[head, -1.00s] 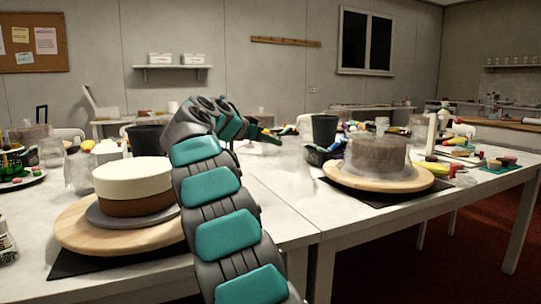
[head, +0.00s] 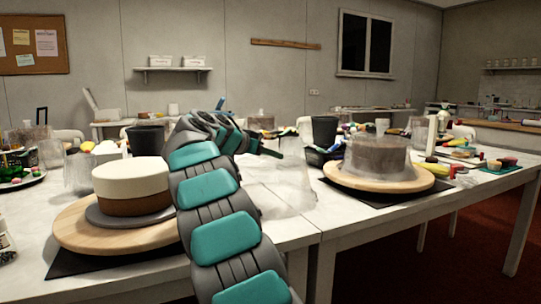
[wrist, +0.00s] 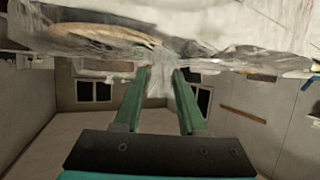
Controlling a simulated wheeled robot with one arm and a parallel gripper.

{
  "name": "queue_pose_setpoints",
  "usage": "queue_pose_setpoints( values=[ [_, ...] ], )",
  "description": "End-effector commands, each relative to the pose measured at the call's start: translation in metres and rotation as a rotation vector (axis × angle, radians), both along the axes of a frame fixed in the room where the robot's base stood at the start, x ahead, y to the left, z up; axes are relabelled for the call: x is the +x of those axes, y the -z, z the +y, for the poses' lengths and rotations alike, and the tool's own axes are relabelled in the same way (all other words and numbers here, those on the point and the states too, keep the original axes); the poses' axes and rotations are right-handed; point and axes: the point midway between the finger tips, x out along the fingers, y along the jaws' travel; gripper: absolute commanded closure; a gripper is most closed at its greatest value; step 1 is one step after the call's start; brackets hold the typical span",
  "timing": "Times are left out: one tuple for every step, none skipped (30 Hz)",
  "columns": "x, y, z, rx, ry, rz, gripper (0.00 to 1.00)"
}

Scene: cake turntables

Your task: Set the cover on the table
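A clear cover (head: 288,190) shows as a hazy shape right of my arm, over the table between the two cakes. My gripper (head: 282,143) is at its top. In the wrist view my gripper (wrist: 162,72) has its fingertips on either side of the cover's clear knob, and the cover (wrist: 225,55) spreads across the top of the picture. I cannot tell whether its rim touches the white table (head: 285,228). The left cake (head: 130,185) is uncovered on a grey plate and wooden turntable (head: 85,236).
On the right, another cake (head: 378,158) stands under a clear cover on a wooden turntable (head: 350,181). Dark cups (head: 324,131) and coloured items stand behind. White table surface around the held cover looks mostly bare.

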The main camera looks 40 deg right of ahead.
Motion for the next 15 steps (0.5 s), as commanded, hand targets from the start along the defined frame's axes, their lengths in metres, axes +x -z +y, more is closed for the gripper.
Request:
queue_pose_setpoints(
  values=[
    [-0.0001,-0.0003,0.0000,0.000,0.000,0.000,0.53],
    [-0.0001,-0.0003,0.0000,0.000,0.000,0.000,0.49],
    [0.0000,-0.0003,0.0000,0.000,0.000,0.000,0.45],
    [0.0000,-0.0003,0.0000,0.000,0.000,0.000,0.42],
    [0.0000,-0.0003,0.0000,0.000,0.000,0.000,0.41],
    [0.0000,-0.0004,0.0001,0.000,0.000,0.000,0.41],
    [0.0000,-0.0003,0.0000,0.000,0.000,0.000,0.41],
    [0.0000,-0.0002,0.0000,0.000,0.000,0.000,0.41],
    [0.0000,-0.0002,0.0000,0.000,0.000,0.000,0.41],
    [0.0000,-0.0002,0.0000,0.000,0.000,0.000,0.41],
    [0.0000,-0.0003,0.0000,0.000,0.000,0.000,0.41],
    [-0.0001,-0.0007,0.0000,0.000,0.000,0.000,0.41],
    [0.0000,-0.0011,0.0001,0.000,0.000,0.000,0.41],
    [0.0000,-0.0017,0.0000,0.000,0.000,0.000,0.41],
    [0.0000,-0.0030,0.0001,0.000,0.000,0.000,0.41]
  ],
)
